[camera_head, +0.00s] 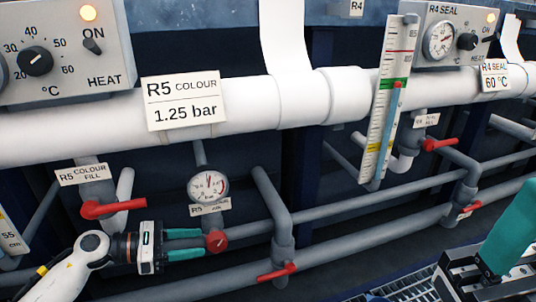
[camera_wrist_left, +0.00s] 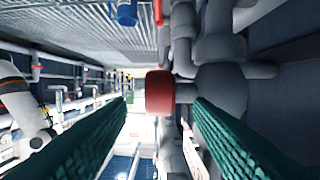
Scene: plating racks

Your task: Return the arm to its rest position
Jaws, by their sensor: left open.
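My left gripper (camera_head: 203,243) is in the lower left of the head view, its two teal fingers apart. Their tips point at a round red knob (camera_head: 216,241) on the pipe below the small pressure gauge. In the left wrist view the red knob (camera_wrist_left: 160,92) shows between the open fingers, with a gap on each side; I cannot tell whether the tips reach past its face. My right gripper (camera_head: 505,235) shows only in part at the lower right edge, with a teal finger and a dark body. Its jaw opening is not clear.
A red lever (camera_head: 112,208) sits just above my left gripper. Another red lever (camera_head: 277,272) lies to the right on the lower pipe. The white pipe (camera_head: 320,98), a level gauge (camera_head: 390,110) and a pressure gauge (camera_head: 208,187) stand above. Grey pipes (camera_head: 370,202) run along the rack.

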